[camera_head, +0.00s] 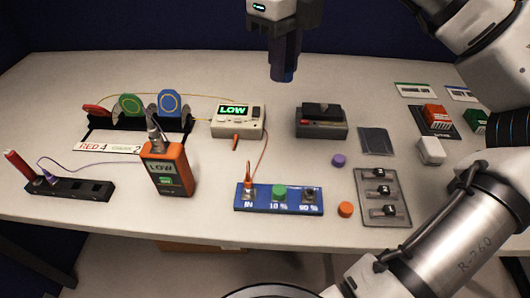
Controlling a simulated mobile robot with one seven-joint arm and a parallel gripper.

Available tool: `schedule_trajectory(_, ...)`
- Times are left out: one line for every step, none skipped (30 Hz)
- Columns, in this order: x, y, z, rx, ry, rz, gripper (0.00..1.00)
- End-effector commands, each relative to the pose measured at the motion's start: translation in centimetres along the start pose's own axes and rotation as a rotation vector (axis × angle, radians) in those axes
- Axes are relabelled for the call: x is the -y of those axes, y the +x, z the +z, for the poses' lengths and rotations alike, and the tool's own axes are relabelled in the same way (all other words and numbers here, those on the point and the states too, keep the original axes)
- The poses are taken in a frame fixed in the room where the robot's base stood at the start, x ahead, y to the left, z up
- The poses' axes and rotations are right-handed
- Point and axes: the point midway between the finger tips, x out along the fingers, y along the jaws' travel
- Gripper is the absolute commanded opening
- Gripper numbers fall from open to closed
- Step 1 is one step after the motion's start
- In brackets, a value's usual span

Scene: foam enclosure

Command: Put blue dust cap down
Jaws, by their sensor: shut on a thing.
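My gripper (284,66) is at the top centre, raised above the back of the table, and is shut on the blue dust cap (281,75). The cap is small and dark blue, mostly hidden between the fingers. Below and nearer stands a blue splitter block (294,207) marked IN, 10 % and 90 %. An orange connector (248,178) is in IN, a green cap (280,191) sits on 10 %, and the 90 % port (309,194) looks dark with no coloured cap.
A purple cap (338,160) and an orange cap (345,209) lie on the table (215,190). Around them are a grey tray (371,209), a dark pad (376,141), a black-topped device (321,121), a white LOW meter (238,121) and an orange LOW meter (167,172).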

Motion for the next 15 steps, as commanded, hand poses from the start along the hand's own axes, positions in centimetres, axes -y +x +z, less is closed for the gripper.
schedule_trajectory(0.1, 0.9, -0.1, -0.003, 0.001, 0.003, 0.01)
schedule_trajectory(0.1, 1.6, -0.1, -0.003, 0.001, 0.003, 0.01)
schedule_trajectory(0.0, 2.5, -0.1, -0.002, 0.000, 0.004, 0.01)
schedule_trajectory(0.0, 3.3, -0.1, -0.002, 0.000, 0.004, 0.01)
schedule_trajectory(0.0, 4.1, -0.1, -0.003, -0.001, 0.004, 0.01)
schedule_trajectory(-0.1, 5.2, -0.1, -0.002, -0.002, 0.005, 0.01)
schedule_trajectory(0.0, 6.0, -0.1, -0.002, -0.002, 0.004, 0.01)
schedule_trajectory(0.0, 6.8, -0.1, -0.003, -0.002, 0.005, 0.01)
schedule_trajectory(-0.1, 7.9, -0.1, -0.002, -0.002, 0.005, 0.01)
schedule_trajectory(-0.1, 8.7, -0.1, -0.002, -0.001, 0.005, 0.01)
schedule_trajectory(-0.1, 9.5, -0.1, -0.002, -0.001, 0.006, 0.01)
schedule_trajectory(-0.1, 10.5, -0.1, -0.002, -0.001, 0.005, 0.01)
schedule_trajectory(-0.1, 11.3, -0.1, -0.002, -0.002, 0.006, 0.01)
schedule_trajectory(-0.1, 11.9, -0.1, -0.001, -0.001, 0.004, 0.01)
schedule_trajectory(-0.1, 12.7, -0.1, -0.001, -0.001, 0.005, 0.01)
